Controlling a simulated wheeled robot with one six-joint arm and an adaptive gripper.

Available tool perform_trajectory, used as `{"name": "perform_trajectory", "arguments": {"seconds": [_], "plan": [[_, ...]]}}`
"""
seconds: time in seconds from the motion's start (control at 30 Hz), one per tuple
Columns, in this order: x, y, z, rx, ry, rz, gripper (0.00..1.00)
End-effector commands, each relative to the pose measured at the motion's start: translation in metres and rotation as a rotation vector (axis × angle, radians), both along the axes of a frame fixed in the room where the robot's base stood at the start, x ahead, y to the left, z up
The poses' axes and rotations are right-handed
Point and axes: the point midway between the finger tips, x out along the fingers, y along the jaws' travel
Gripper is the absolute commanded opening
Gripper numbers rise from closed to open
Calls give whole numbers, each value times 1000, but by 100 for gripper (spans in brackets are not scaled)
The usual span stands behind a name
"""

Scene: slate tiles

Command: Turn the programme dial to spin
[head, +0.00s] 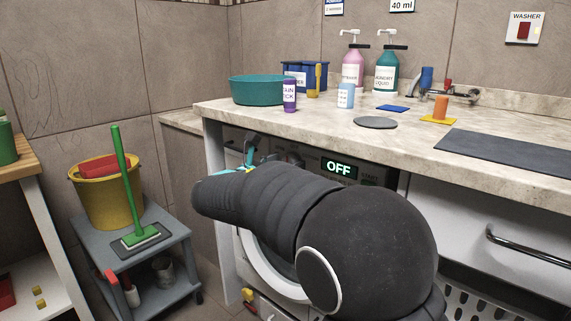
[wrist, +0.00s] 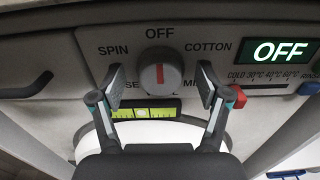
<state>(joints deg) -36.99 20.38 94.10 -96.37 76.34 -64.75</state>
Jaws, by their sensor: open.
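The programme dial (wrist: 160,74) is a grey round knob with a red pointer line, on the washer's front panel in the wrist view. Its line points up to OFF. SPIN (wrist: 113,50) is printed at its upper left and COTTON at its upper right; lower labels are partly hidden by my fingers. The display (wrist: 276,51) reads OFF and also shows in the head view (head: 339,168). My gripper (wrist: 160,84) is open, with one finger on each side of the dial and gaps to it. In the head view my arm hides the dial and most of the washer (head: 262,262).
A stone-look worktop (head: 330,127) overhangs the panel, carrying a teal basin (head: 262,90), bottles and a dark mat (head: 510,155). A grey trolley (head: 150,255) with a yellow bucket (head: 108,195) stands left. A temperature slider (wrist: 240,87) sits right of the dial.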

Motion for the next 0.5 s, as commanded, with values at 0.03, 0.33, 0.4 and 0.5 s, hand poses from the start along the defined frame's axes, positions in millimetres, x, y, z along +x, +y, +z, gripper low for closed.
{"name": "perform_trajectory", "arguments": {"seconds": [0.03,0.33,0.4,0.5], "plan": [[0,0,0,0,0,0,76],[0,0,0,0,0,0,15],[0,0,0,0,0,0,15],[0,0,0,2,-2,1,15]]}}
